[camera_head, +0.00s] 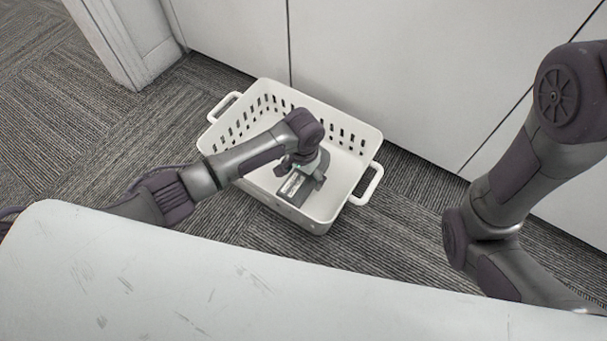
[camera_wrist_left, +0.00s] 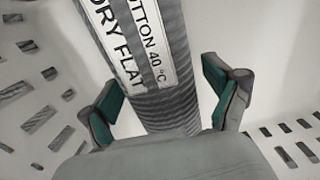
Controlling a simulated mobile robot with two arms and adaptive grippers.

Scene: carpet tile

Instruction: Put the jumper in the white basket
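The white basket (camera_head: 358,140) stands on the carpet, with slotted walls and a handle at each end. The jumper (camera_head: 292,184) shows as a small grey piece with a white label inside the basket, partly covered by my gripper. In the left wrist view the jumper (camera_wrist_left: 168,102) is a grey ribbed strip with a printed care label, lying between the fingers. My left gripper (camera_head: 309,176) reaches down into the basket over the jumper. Its green-padded fingers (camera_wrist_left: 160,95) are spread on either side of the strip, with gaps visible. My right gripper is out of view.
White cabinet fronts (camera_head: 380,65) rise close behind the basket. A white door frame (camera_head: 125,40) stands at the upper left. Striped carpet (camera_head: 400,235) is free around the basket. My right arm is at the right, away from the basket.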

